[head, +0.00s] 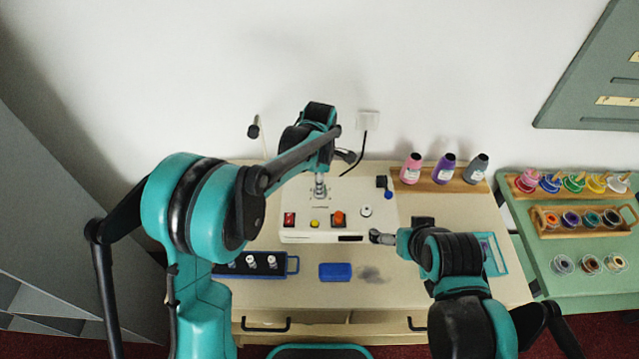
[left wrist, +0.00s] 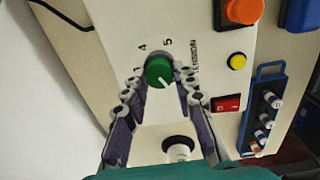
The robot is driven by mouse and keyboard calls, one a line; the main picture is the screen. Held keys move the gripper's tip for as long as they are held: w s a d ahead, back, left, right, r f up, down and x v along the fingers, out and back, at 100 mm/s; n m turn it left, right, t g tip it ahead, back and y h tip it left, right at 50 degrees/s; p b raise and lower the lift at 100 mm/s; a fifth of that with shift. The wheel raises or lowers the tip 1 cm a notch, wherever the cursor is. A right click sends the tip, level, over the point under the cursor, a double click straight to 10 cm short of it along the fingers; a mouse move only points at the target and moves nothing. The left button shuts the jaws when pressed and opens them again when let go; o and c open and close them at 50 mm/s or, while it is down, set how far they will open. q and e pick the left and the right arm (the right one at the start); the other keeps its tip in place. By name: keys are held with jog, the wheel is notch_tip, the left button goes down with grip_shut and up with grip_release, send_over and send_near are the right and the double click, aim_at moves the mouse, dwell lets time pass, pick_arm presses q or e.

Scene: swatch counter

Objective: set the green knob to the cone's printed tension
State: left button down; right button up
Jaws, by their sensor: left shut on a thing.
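My left gripper (head: 320,190) reaches down to the white machine (head: 300,236). In the left wrist view its fingers (left wrist: 160,84) are shut on the green knob (left wrist: 157,69). The knob's white pointer line points to the lower right there, away from the printed 4 and 5, beside the word TENSION.
The machine also has a red switch (head: 289,219), a yellow button (head: 314,223) and an orange button (head: 339,218). A blue tray (head: 293,264) and a blue block (head: 335,271) lie in front. A green side table (head: 530,262) holds several spools.

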pick_arm(q)
jog(key=shift+n, duration=0.4)
jog(key=c, duration=1.2)
grip_release()
notch_tip(320, 180, up, 12)
jog(key=shift+s, duration=0.1)
